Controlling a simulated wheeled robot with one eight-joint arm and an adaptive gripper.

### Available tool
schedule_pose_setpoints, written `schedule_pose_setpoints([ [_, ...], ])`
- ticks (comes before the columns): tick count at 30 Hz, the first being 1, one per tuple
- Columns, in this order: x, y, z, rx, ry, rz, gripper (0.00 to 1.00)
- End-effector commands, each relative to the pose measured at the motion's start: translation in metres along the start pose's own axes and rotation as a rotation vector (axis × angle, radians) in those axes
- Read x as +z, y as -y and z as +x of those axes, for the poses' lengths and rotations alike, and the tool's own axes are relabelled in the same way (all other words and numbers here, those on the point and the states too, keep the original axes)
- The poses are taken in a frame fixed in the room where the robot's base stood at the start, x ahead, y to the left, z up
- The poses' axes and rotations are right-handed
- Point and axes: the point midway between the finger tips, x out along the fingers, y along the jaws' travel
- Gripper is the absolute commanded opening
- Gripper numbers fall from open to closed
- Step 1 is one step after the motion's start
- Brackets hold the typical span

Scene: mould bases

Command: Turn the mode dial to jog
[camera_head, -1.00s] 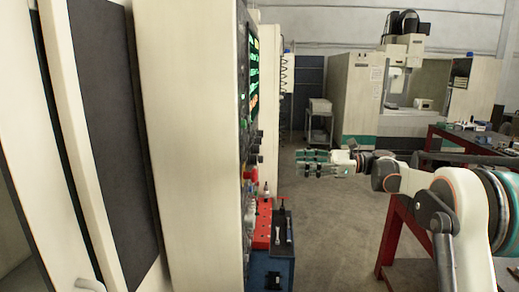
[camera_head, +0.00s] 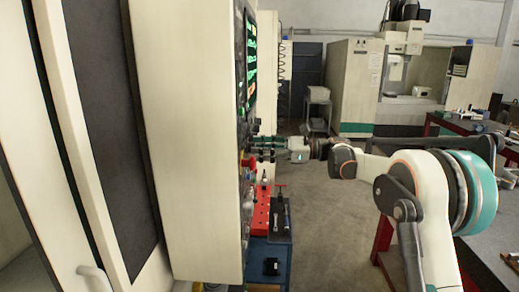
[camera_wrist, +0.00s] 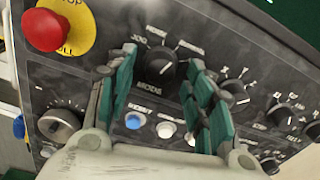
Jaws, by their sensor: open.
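In the wrist view the black mode dial (camera_wrist: 160,68) sits on the dark control panel, with small white lettering around it. "JOG" seems to be at its upper left; I cannot read the pointer surely. My gripper (camera_wrist: 163,60) is open, its green-padded fingers on the left and right of the dial. I cannot tell whether they touch it. In the head view my gripper (camera_head: 257,148) is at the panel face (camera_head: 243,120) of the machine, and the dial cannot be made out there.
A red emergency stop (camera_wrist: 42,30) on a yellow disc is left of the dial. A grey knob (camera_wrist: 58,125), a blue button (camera_wrist: 133,121), a white button (camera_wrist: 166,130) and several black knobs are close by. A red rack (camera_head: 261,215) stands below my gripper.

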Motion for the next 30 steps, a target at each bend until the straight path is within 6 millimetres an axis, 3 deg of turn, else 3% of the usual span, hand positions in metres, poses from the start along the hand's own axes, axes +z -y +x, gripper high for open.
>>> schedule_pose_setpoints([
  [11, 0.0000, -0.0001, 0.0053, 0.000, 0.000, 0.000, 0.48],
  [17, 0.0000, 0.0000, 0.0052, 0.000, 0.000, 0.000, 0.04],
  [30, -0.0003, 0.0001, 0.0050, 0.000, 0.000, -0.059, 0.04],
])
